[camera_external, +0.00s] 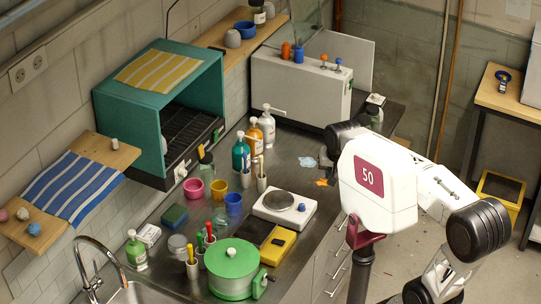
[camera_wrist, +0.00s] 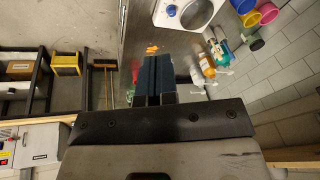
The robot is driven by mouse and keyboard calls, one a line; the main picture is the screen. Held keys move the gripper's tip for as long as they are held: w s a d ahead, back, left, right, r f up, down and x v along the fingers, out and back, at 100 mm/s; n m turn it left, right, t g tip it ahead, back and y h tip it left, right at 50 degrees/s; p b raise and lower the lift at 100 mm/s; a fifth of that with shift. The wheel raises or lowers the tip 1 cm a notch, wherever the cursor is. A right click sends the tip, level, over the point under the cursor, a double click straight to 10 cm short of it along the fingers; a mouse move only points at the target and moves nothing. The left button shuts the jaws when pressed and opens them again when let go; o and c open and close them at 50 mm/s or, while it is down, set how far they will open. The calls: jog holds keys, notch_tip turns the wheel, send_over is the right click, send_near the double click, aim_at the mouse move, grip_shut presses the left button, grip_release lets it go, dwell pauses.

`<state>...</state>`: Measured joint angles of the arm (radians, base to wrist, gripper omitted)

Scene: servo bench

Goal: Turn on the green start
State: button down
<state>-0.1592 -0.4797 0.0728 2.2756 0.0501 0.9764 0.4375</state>
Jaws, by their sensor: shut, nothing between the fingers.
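I cannot make out a green start control in either view. A grey control box (camera_wrist: 22,148) with a pale label and small dark and red details is at the lower left of the wrist view; its details are too small to read. A grey box, possibly the same one, is cut off at the right edge of the external view (camera_external: 533,75). My gripper (camera_wrist: 158,60) has its dark blue fingers together and empty in the wrist view, well to the right of the control box. In the external view its fingers are hidden or cannot be picked out.
A white hotplate (camera_external: 272,206) with a blue knob stands on the steel bench, near a green pot (camera_external: 230,268), a yellow device (camera_external: 277,243) and bottles. A white box (camera_external: 300,88) with blue and orange levers stands at the back. A yellow stool (camera_wrist: 66,64) stands on the floor.

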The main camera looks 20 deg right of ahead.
jog(key=w+a+r+m+y, duration=0.1)
jog(key=w+a+r+m, duration=0.1)
jog(key=w+a+r, duration=0.3)
jog(key=w+a+r+m, duration=0.1)
jog(key=w+a+r, duration=0.4)
jog(key=a, duration=0.5)
jog(key=w+a+r+m+y, duration=0.1)
jog(key=w+a+r+m, duration=0.1)
jog(key=w+a+r, duration=0.2)
jog(key=a+r, duration=0.2)
jog(key=a, duration=0.2)
jog(key=shift+w+m+y, duration=0.3)
jog(key=shift+w, duration=0.1)
